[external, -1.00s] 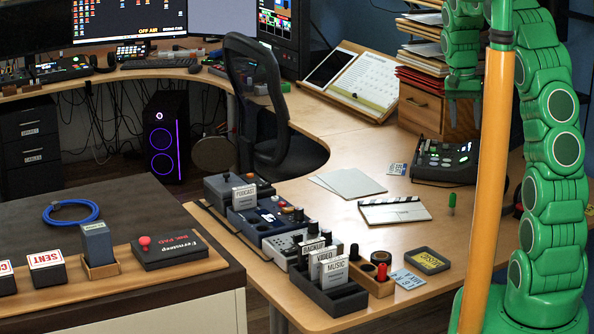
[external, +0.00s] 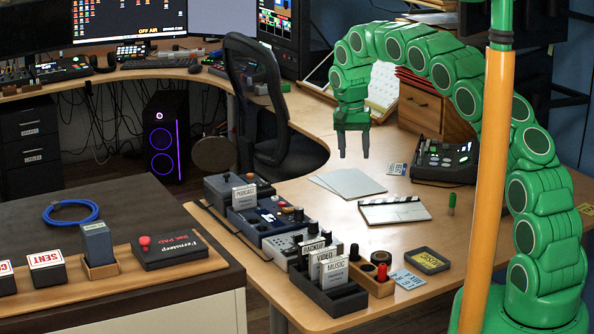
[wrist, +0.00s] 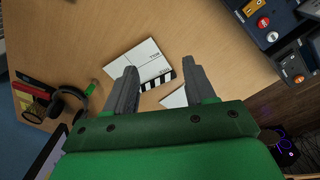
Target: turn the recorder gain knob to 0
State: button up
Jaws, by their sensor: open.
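A row of small desk devices stands along the left edge of the wooden desk: a grey one (external: 222,187), a dark blue one (external: 262,222) and a light grey one (external: 283,245). They carry small knobs, one of them a dark knob (external: 298,214). I cannot tell which knob is the recorder gain, and its setting is too small to read. In the wrist view, part of a dark blue device (wrist: 268,22) with knobs shows at the upper right. My gripper (external: 354,147) is open and empty, raised over the back of the desk, well apart from the devices. Its fingers (wrist: 158,68) point down.
A clapperboard (external: 394,210), white sheets (external: 348,183) and a green marker (external: 452,204) lie mid-desk. A black console (external: 443,162) stands at the right. A card holder (external: 325,298), a peg block (external: 378,285) and a framed coaster (external: 427,261) are in front. An office chair (external: 258,90) stands behind.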

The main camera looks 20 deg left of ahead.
send_over(299, 209)
jog(key=shift+n+y, duration=0.4)
notch_tip(299, 209, down, 8)
jog(key=shift+a, duration=0.15)
jog(key=shift+f, duration=3.9)
grip_shut()
